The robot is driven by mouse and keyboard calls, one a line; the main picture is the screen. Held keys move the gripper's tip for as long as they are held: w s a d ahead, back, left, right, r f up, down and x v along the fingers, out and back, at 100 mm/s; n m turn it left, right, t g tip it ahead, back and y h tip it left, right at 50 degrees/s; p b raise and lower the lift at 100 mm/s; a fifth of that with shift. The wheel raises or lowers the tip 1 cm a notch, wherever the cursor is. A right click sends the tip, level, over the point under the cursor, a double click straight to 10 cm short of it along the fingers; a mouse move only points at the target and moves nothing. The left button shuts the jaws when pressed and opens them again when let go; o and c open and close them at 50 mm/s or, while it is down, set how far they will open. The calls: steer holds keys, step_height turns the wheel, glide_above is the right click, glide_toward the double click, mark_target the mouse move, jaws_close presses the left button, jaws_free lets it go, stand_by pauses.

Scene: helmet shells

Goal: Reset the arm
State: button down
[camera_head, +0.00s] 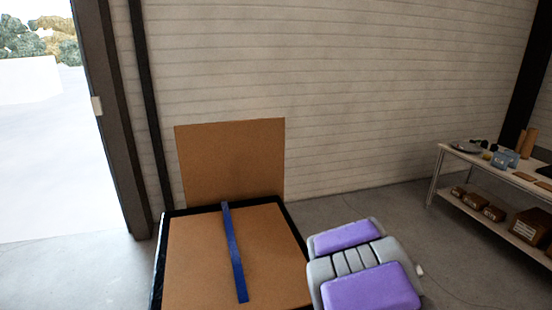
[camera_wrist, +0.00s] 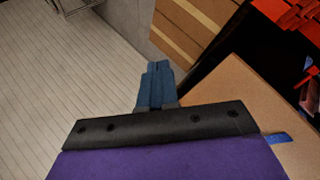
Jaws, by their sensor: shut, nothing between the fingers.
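My gripper (camera_wrist: 158,70) shows in the wrist view as two blue fingers pressed together, beyond a black bar and a purple body. It is shut, with nothing between the fingers. The fingers are apart from any object I can see. I cannot make out the fingers in the head view.
A brown-topped, black-edged table or bin (camera_head: 190,265) with a blue strip (camera_head: 234,255) lying across it stands at front left. A brown panel (camera_head: 230,155) rises behind it. A shelf table (camera_head: 470,160) with boxes stands at right. Red items (camera_wrist: 285,18) show in the wrist view.

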steer(key=s+d+r+m+g+h, duration=0.1)
steer(key=s+d+r+m+g, duration=0.2)
steer(key=s, duration=0.7)
steer(key=s+r+m+g, duration=0.1)
steer(key=s+r+m, duration=0.35)
steer(key=s, duration=0.55)
steer(key=s+a+f+m+g+y, duration=0.1)
steer(key=s+a+g+y, duration=0.1)
steer(key=s+a, duration=0.35)
steer(key=s+a+m+g+y, duration=0.1)
steer(key=s+a+y, duration=0.15)
steer(key=s, duration=0.65)
steer(key=s+a+f+g+y, duration=0.1)
steer(key=s+a+g, duration=0.1)
steer(key=s+a, duration=0.4)
step_height(320, 180, down, 6)
steer(key=s+b, duration=0.1)
steer(key=b, duration=0.5)
steer(key=shift+s+d+f, duration=0.15)
steer(key=shift+s+d, duration=0.1)
